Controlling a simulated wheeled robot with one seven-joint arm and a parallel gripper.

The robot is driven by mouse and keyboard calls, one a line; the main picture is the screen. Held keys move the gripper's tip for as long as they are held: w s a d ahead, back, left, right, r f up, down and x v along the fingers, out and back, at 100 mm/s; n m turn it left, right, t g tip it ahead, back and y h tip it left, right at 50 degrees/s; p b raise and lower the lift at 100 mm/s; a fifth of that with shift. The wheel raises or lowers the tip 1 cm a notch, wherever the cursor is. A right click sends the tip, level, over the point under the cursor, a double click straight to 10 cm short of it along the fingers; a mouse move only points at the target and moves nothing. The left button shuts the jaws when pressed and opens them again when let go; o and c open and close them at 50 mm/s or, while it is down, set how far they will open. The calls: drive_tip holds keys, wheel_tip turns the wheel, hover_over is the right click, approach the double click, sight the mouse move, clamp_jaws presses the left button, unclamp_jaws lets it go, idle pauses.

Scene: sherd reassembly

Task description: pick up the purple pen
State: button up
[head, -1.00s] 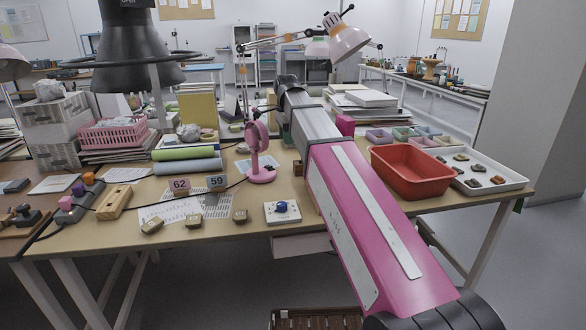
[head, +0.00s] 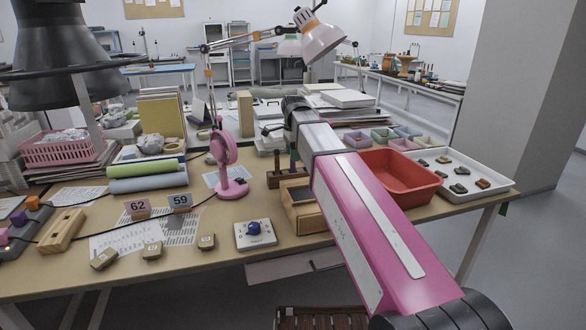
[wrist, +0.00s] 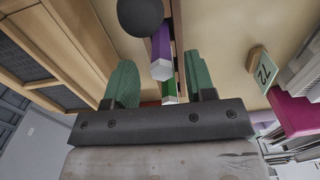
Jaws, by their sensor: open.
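The purple pen (wrist: 161,45) shows in the wrist view, with a pale square end facing the camera. My gripper (wrist: 160,62) is open, its two green fingers on either side of the purple pen's line with nothing held. A green pen (wrist: 169,88), also with a pale end, lies just below it in the picture, between the fingers. My gripper is hidden there. Whether a finger touches a pen, I cannot tell.
A wooden box (head: 305,216) stands close to the pen stand; its side fills the wrist view's left. A red tub (head: 405,172) and pink fan (head: 228,170) flank my arm.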

sight(293, 168)
wheel_tip(293, 168, down, 3)
drive_tip(key=shift+a+f, duration=0.1)
drive_tip(key=shift+f, duration=0.05)
drive_tip(key=shift+c, duration=0.3)
clamp_jaws()
